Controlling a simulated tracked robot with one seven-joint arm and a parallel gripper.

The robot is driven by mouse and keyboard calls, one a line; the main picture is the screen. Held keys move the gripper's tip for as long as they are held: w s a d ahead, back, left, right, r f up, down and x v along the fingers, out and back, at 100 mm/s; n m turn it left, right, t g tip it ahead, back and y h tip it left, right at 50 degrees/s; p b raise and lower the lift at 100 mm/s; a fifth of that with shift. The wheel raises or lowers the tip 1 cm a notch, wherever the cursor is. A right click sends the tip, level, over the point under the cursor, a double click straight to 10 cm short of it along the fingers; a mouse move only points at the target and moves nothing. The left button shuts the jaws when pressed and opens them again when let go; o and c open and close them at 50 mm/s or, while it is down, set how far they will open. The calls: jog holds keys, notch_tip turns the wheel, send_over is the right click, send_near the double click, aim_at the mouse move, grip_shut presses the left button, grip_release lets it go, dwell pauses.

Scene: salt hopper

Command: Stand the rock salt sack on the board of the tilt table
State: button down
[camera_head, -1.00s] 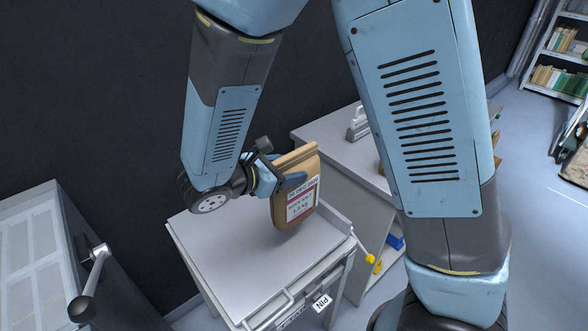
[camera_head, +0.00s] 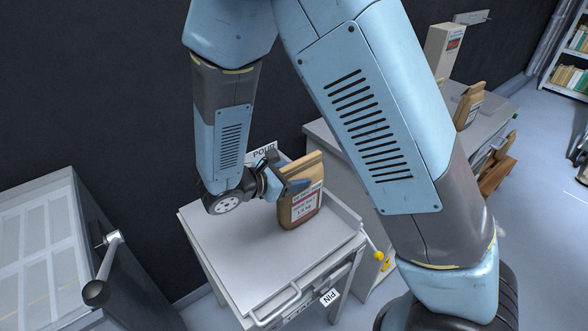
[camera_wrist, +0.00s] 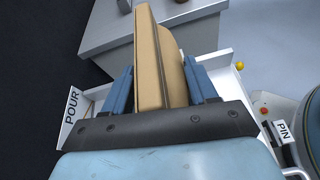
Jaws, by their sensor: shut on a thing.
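The rock salt sack (camera_head: 301,207) is a brown paper bag with a white and red label. It stands nearly upright over the right part of the tilt table's grey board (camera_head: 262,268). Its bottom looks at or very close to the board; I cannot tell whether it touches. My gripper (camera_head: 291,187) is shut on the sack's upper part from the left. In the wrist view the sack (camera_wrist: 150,65) shows edge-on between the two blue fingers of my gripper (camera_wrist: 158,90). The board has a raised lip at its right side and a POUR sign (camera_head: 264,151) at the back.
A PIN label (camera_head: 329,298) and yellow knob (camera_head: 379,255) are at the table's right front. A grey bench behind carries another brown sack (camera_head: 468,105) and a white box (camera_head: 443,50). A cabinet with a lever handle (camera_head: 104,270) stands at left. The board's left part is clear.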

jog(key=shift+f, duration=0.15)
jog(key=shift+c, duration=1.6)
grip_release()
jog(key=shift+f, duration=0.1)
jog(key=v, duration=1.2)
